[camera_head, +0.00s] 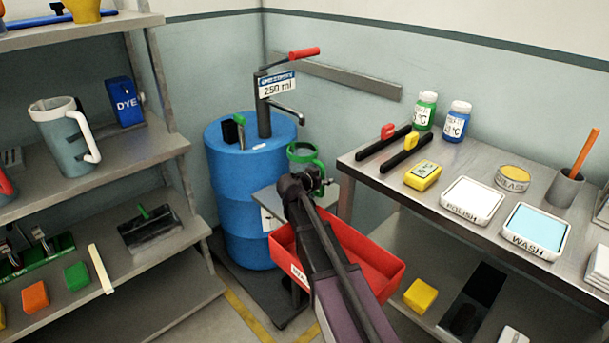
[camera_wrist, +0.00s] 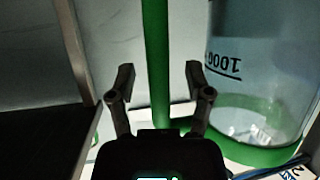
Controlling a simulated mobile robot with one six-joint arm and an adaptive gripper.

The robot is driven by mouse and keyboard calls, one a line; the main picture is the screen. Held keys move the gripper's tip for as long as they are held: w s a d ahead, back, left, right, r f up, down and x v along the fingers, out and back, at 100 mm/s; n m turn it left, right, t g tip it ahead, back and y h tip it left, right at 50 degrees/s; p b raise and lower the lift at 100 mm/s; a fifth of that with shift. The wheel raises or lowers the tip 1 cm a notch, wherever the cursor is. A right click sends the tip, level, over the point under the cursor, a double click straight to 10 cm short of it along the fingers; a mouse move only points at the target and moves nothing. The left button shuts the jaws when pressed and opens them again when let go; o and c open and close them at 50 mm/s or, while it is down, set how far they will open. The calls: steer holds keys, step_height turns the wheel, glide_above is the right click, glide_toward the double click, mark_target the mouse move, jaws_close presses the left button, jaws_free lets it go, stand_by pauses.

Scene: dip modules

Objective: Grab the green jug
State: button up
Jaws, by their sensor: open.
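The green jug (camera_head: 304,150) is clear with a green rim, and it stands beside the blue drum, under the spout. My gripper (camera_head: 318,183) is at the jug, and my arm hides much of the jug's lower part. In the wrist view, the clear jug body (camera_wrist: 262,75) with a "1000" mark and a green base is on the right. Its upright green handle (camera_wrist: 155,50) runs between the two fingers of my gripper (camera_wrist: 158,80). The fingers are open, with a gap on each side of the handle.
The blue drum (camera_head: 232,185) with a red-handled pump (camera_head: 264,105) stands behind the jug. A red tray (camera_head: 375,262) lies below my arm. A metal bench (camera_head: 400,200) with trays and bottles is on the right. Shelves (camera_head: 150,150) stand on the left.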

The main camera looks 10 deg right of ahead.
stand_by(0.3)
jaws_close()
steer(key=shift+r, duration=0.25)
